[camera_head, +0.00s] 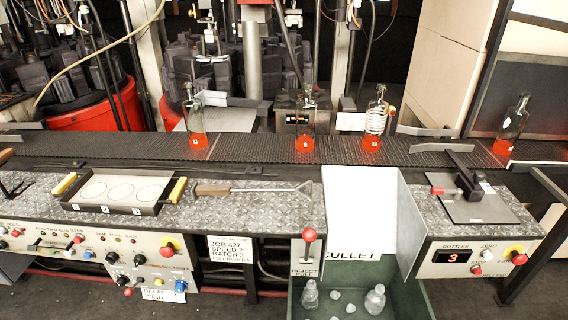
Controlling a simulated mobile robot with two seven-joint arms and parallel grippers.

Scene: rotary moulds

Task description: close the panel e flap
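The left control panel (98,259) has several knobs, switches, lamps and a red button on a yellow base (170,247). A white lettered plate (163,296) sits at its lower edge, beside a blue knob; its lettering is too small to read surely. The right panel (440,271) has a red "3" display (453,256) under the word BOTTLES and a red stop button (518,257). I cannot make out a flap marked E on either panel, or whether one is open. Neither of my grippers is in view.
Bottles with orange-red bottoms stand on the dark conveyor (255,147). A tray with yellow handles (116,209), a wooden-handled tool (250,190) and a black clamp device (468,182) rest on the ledges. A green cullet bin (299,306) holds glass pieces below the white chute (360,205).

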